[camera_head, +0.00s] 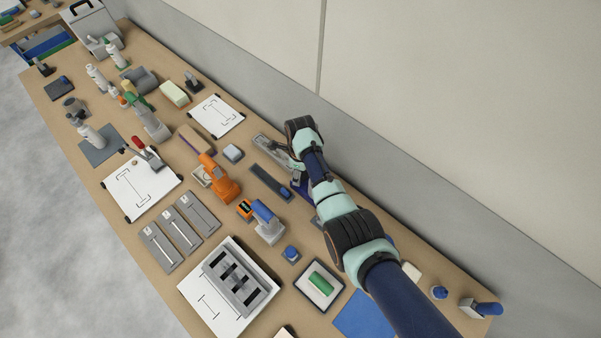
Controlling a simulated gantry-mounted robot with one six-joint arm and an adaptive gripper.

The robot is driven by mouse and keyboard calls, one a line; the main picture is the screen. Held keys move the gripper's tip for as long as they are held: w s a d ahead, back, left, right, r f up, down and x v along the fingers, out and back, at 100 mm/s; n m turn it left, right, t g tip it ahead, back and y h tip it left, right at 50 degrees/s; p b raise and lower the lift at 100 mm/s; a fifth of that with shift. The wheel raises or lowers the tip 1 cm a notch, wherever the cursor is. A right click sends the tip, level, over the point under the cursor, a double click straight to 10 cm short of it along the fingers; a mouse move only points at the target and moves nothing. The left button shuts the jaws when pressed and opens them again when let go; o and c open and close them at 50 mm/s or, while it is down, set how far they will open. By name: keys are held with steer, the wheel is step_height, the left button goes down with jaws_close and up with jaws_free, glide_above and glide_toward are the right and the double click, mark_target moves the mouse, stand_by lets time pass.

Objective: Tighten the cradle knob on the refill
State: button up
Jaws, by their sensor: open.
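A grey metal holder (268,146), perhaps the cradle, lies near the wall at the upper middle of the table. My wrist covers its right end. I cannot make out a knob or a refill on it.
The wall runs close behind my arm. An orange tool (222,182), a blue-topped tool (267,222) and white panels (216,117) crowd the table.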

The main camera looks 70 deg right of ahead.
steer(key=shift+f, duration=0.2)
steer(key=c, duration=1.1)
steer(key=m, duration=0.4)
steer(key=shift+p, duration=0.3)
steer(key=shift+c, duration=0.2)
steer(key=o, duration=1.1)
steer(key=shift+o, duration=0.2)
